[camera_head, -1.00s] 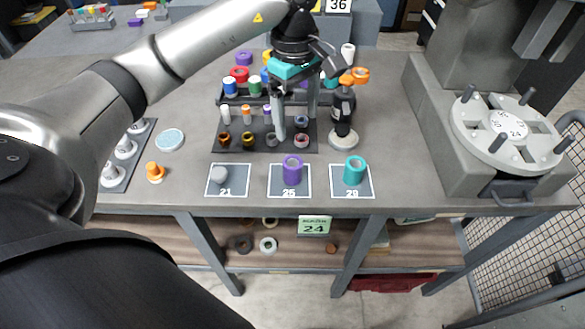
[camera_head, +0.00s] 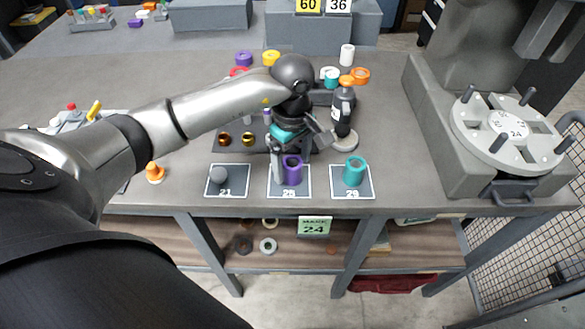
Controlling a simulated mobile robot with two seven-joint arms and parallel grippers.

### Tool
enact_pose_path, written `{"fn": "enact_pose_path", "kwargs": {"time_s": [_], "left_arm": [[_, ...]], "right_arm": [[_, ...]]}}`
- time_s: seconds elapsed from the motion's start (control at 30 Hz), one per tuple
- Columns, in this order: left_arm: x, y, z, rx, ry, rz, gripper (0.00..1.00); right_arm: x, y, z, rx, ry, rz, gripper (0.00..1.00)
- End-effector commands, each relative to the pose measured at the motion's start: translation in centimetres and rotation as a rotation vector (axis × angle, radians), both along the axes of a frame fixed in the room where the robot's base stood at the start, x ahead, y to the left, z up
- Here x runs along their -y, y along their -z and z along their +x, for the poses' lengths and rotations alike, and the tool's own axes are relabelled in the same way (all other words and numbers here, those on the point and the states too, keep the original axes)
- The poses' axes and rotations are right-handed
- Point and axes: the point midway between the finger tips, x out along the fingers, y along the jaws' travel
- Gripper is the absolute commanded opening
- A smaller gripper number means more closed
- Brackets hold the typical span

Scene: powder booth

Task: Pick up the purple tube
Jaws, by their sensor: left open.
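The purple tube (camera_head: 293,172) stands upright on the dark square pad marked 25 (camera_head: 290,194), near the front edge of the grey table. My left gripper (camera_head: 294,160) is open and low over this pad. One finger is at the left side of the tube and the other is behind or to its upper right. I cannot tell whether either finger touches it. My left arm hides much of the rack of small parts behind. My right gripper is not in view.
An orange cone (camera_head: 155,173) is at left, a grey machine with a round plate (camera_head: 506,129) at right.

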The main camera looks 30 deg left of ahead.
Motion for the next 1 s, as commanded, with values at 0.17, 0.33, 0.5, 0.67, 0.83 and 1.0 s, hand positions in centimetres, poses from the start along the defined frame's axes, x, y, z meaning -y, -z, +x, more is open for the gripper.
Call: {"fn": "enact_pose_path", "kwargs": {"time_s": [0.17,0.33,0.5,0.67,0.83,1.0], "left_arm": [[0.0,2.1,-0.1,-0.001,-0.001,0.0,0.88],[0.0,2.3,0.0,0.001,0.0,0.001,0.88],[0.0,2.3,0.0,0.0,0.0,0.001,0.8],[0.0,2.3,0.0,0.0,0.0,0.001,0.62],[0.0,2.2,0.0,0.0,0.0,0.001,0.43],[0.0,2.2,0.0,0.0,0.0,0.001,0.24]], "right_arm": [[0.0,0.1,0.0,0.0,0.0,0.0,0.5],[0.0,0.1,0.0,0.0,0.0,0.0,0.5],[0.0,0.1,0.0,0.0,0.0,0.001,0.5],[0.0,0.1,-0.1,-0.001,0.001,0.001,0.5],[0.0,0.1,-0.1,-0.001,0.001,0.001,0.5],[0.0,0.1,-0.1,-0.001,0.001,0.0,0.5]]}}
